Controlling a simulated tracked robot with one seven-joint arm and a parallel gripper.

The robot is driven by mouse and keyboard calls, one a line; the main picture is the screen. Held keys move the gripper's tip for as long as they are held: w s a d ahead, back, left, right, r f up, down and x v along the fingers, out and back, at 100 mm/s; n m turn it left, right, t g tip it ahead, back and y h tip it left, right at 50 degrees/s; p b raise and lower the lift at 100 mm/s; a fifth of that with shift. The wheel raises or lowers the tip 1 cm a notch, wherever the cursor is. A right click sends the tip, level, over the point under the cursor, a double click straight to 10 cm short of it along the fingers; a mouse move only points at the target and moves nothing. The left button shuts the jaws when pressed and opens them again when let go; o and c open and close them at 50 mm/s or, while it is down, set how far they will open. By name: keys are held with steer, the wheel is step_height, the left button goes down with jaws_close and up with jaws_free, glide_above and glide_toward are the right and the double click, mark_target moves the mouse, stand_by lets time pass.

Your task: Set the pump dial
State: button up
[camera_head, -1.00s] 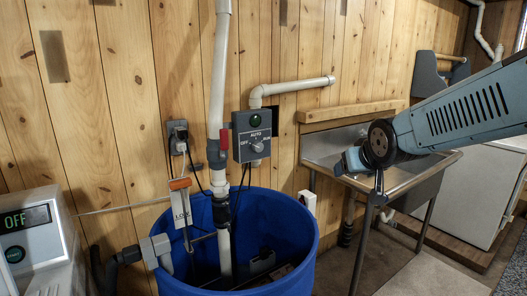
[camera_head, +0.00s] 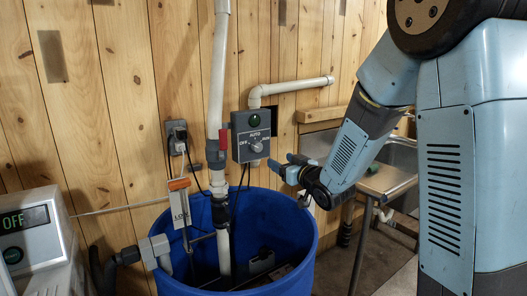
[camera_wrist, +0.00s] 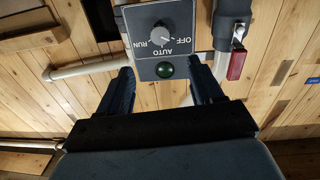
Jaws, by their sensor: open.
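The pump dial (camera_head: 256,144) is a small round light-grey knob on the dark grey control box (camera_head: 240,151) on the plank wall, with OFF, AUTO and RUN lettered around it. A green round lamp (camera_head: 254,121) sits above the knob. In the wrist view the box appears upside down, with the dial (camera_wrist: 162,38) beyond the fingertips and the lamp (camera_wrist: 164,69) between them. Which label the knob points to is too small to tell. My gripper (camera_head: 287,165) is open and empty, just right of and below the box, apart from the dial; its fingers (camera_wrist: 162,80) show spread.
A white pipe with a red-handled valve (camera_head: 222,142) stands just left of the box. A blue barrel (camera_head: 300,235) is below. A metal sink (camera_head: 390,178) is at right, partly behind my arm. A grey device reading OFF (camera_head: 30,240) stands at left.

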mark_target(260, 148)
steer(key=x, duration=1.3)
steer(key=shift+w+a, duration=0.1)
steer(key=shift+w, duration=0.05)
steer(key=shift+c, duration=0.5)
steer(key=c, duration=0.9)
steer(key=shift+c, duration=0.3)
